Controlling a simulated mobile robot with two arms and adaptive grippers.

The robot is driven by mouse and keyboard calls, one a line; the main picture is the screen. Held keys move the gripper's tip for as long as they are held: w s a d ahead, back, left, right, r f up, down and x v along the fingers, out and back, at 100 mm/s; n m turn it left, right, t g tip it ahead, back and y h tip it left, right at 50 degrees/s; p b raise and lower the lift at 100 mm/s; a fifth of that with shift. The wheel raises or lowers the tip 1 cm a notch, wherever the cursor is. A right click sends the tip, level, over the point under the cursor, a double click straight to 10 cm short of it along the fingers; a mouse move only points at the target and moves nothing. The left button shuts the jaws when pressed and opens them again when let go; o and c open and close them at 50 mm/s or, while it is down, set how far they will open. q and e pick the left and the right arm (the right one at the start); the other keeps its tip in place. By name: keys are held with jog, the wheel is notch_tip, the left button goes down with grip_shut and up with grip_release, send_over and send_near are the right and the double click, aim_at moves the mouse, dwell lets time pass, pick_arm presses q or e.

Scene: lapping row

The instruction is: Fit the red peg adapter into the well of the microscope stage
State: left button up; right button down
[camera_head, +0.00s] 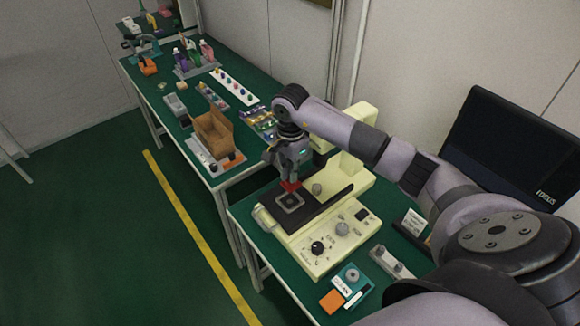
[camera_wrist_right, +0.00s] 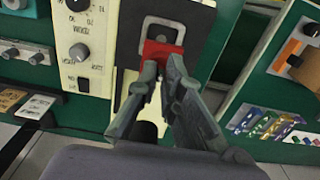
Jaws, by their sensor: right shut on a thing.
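The red peg adapter (camera_head: 290,186) is held in my right gripper (camera_head: 288,176), at the rear edge of the well plate. In the wrist view the red adapter (camera_wrist_right: 162,50) sits between the fingertips of my right gripper (camera_wrist_right: 160,68), which are shut on it. The microscope stage (camera_head: 318,208) is a dark plate on the cream microscope, with a grey square well (camera_head: 290,202). In the wrist view the adapter overlaps the near edge of the well (camera_wrist_right: 162,30). I cannot tell whether it touches the stage. My left gripper is not in view.
The cream microscope base (camera_head: 318,248) carries knobs and stands on a green table. A monitor (camera_head: 522,145) stands at the right. A teal box (camera_head: 350,281) and orange block (camera_head: 332,301) lie in front. A brown box (camera_head: 213,135) and small parts occupy the farther table.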

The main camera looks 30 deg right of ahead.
aim_at(290, 186)
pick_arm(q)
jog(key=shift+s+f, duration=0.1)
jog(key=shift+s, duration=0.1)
pick_arm(e)
jog(key=shift+a, duration=0.1)
